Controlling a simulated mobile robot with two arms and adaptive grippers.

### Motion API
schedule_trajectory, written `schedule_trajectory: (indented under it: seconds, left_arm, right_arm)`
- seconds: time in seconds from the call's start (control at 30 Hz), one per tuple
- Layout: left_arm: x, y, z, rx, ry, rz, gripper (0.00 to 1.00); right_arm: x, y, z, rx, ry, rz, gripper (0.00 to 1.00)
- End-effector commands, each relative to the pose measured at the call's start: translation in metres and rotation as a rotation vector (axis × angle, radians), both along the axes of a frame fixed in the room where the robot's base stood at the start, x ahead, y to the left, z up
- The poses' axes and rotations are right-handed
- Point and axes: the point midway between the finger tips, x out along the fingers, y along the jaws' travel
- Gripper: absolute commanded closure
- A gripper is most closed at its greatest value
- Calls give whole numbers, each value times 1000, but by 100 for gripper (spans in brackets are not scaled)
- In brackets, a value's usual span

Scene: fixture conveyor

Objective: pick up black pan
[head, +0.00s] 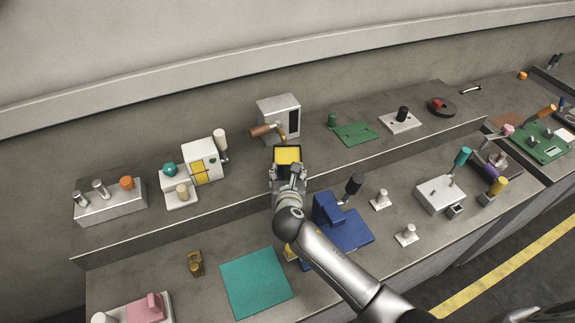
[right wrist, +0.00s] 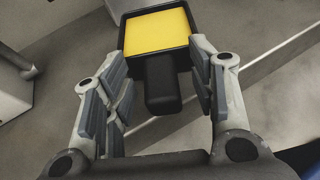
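The black pan (head: 287,166) is square with a yellow inside. It stands near the front edge of the raised back shelf in the head view. In the right wrist view its stubby black handle (right wrist: 162,85) points toward me. My right gripper (head: 287,173) is open at the pan's near side. In the wrist view its fingers (right wrist: 160,65) stand on both sides of the handle. I cannot tell whether the right finger touches the pan. My left gripper is not in view.
A grey box (head: 279,115) with a brown-handled lever stands behind the pan. A white-and-yellow machine (head: 203,162) is to its left, a green board (head: 355,133) to its right. A blue fixture (head: 345,232) stands on the lower bench beside my right arm. A teal mat (head: 256,283) lies front left.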

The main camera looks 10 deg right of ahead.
Motion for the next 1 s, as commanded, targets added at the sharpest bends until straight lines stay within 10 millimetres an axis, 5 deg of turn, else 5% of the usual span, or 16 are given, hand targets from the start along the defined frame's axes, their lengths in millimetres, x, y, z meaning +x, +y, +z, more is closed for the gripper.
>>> schedule_trajectory:
  seconds: [0.4, 1.0]
  left_arm:
    - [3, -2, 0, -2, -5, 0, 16]
    - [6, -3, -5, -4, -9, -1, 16]
  right_arm:
    - [0, 0, 0, 0, 1, 0, 100]
    - [-7, 2, 14, -1, 0, 1, 100]
